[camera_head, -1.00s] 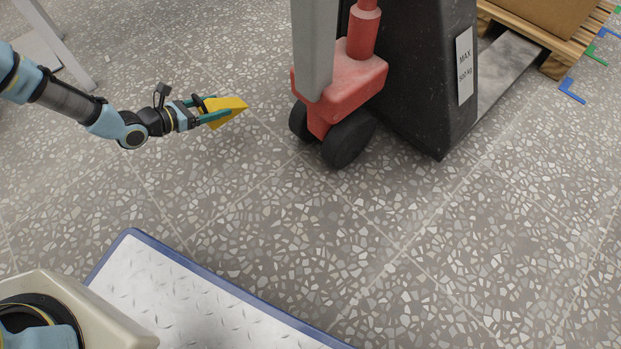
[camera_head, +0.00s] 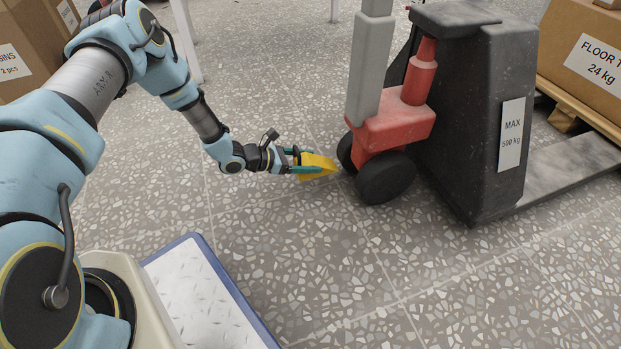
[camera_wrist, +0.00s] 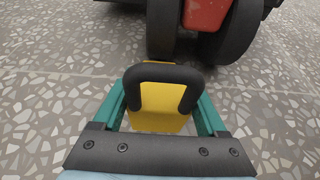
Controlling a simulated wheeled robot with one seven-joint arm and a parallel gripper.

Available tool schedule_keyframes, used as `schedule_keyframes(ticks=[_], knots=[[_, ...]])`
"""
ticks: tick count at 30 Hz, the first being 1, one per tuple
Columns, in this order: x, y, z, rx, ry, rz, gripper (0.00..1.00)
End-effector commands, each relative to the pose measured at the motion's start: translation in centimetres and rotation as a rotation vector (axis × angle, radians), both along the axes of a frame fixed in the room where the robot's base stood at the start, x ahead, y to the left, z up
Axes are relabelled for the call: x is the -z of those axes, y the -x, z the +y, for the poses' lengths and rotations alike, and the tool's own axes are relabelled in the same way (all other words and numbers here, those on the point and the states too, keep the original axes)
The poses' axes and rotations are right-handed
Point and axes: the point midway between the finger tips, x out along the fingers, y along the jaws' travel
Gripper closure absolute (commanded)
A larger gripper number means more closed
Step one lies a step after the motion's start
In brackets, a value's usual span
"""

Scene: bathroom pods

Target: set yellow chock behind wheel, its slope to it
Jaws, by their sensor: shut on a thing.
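The yellow chock (camera_head: 318,167) is a wedge with a black loop handle (camera_wrist: 162,76). My gripper (camera_head: 300,164) is shut on it, with a green finger on each side in the wrist view (camera_wrist: 160,108). The chock's thin end points at the wheels. The black wheels (camera_head: 385,178) sit under the red steering block (camera_head: 392,128) of a pallet truck. In the wrist view the wheels (camera_wrist: 228,32) are just ahead of the chock (camera_wrist: 158,112), with a small strip of floor between. I cannot tell whether the chock touches the floor.
The truck's dark body (camera_head: 470,110) stands to the right of the wheels, its fork (camera_head: 565,175) reaching toward a pallet (camera_head: 585,112) with a carton. A metal plate with a blue edge (camera_head: 215,285) lies at the front. Cartons (camera_head: 28,48) stand at the back left. The floor between is clear.

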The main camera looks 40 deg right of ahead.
Motion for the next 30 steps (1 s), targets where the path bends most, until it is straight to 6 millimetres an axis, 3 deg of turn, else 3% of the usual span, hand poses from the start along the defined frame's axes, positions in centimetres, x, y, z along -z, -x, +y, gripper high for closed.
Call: schedule_keyframes(ticks=[10, 23, 24, 30], knots=[[4.9, 0.1, -0.1, 0.001, 0.002, 0.0, 1.0], [5.3, 0.0, -0.1, 0.0, 0.003, 0.001, 1.0], [5.3, 0.0, 0.0, 0.0, 0.001, 0.0, 0.22], [5.3, 0.0, 0.0, 0.0, 0.0, 0.0, 0.0]])
